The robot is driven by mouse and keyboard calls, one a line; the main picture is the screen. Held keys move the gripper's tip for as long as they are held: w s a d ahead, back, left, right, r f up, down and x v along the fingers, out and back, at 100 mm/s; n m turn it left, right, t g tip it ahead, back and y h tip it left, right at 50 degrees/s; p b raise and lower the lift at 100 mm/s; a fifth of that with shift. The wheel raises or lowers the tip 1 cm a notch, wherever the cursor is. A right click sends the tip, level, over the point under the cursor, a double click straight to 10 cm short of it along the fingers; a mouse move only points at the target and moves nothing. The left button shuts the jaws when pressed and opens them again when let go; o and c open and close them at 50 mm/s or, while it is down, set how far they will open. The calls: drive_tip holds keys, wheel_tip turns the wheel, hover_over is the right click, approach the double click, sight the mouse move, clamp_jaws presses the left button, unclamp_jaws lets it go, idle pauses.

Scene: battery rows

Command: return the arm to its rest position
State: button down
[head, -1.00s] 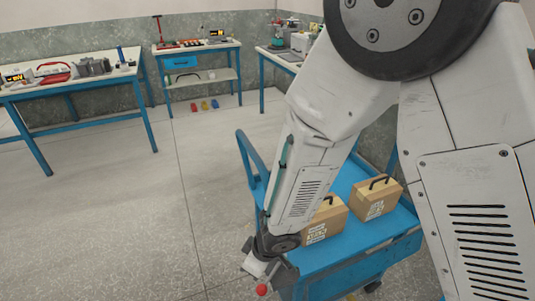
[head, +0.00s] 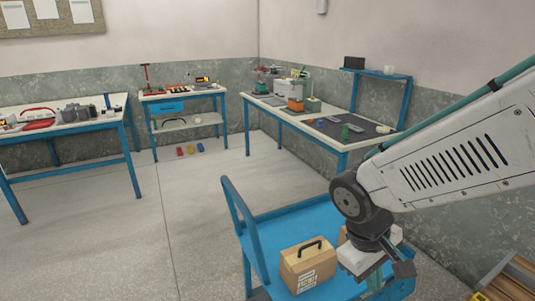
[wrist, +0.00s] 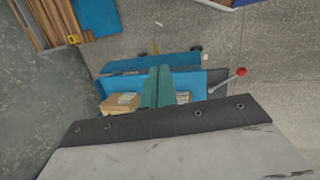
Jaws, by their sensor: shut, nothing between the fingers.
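My gripper (head: 376,280) is over the right part of the blue cart in the head view, in front of the second box. In the wrist view its teal fingers (wrist: 158,87) are together with nothing between them. My forearm reaches in from the right edge of the head view and slopes down to the wrist. A tan box (head: 308,268) with a dark handle stands on the cart, left of the gripper. A second tan box (head: 396,234) is mostly hidden behind my wrist. In the wrist view the fingers stand above the cart, between the boxes.
The blue cart (head: 262,232) has a raised handle at its left. A long bench (head: 343,144) stands behind it along the right wall. A small table (head: 183,97) and a left table (head: 66,128) stand farther back. The floor (head: 100,225) at left is clear.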

drive_tip(key=s+d+r+m+t+y, duration=0.2)
drive_tip(key=s+d+r+m, duration=0.3)
drive_tip(key=s+r, duration=0.4)
drive_tip(key=shift+s+d+r+m+y, duration=0.3)
drive_tip(key=shift+d+r+y, duration=0.45)
drive_tip(key=shift+r, duration=0.6)
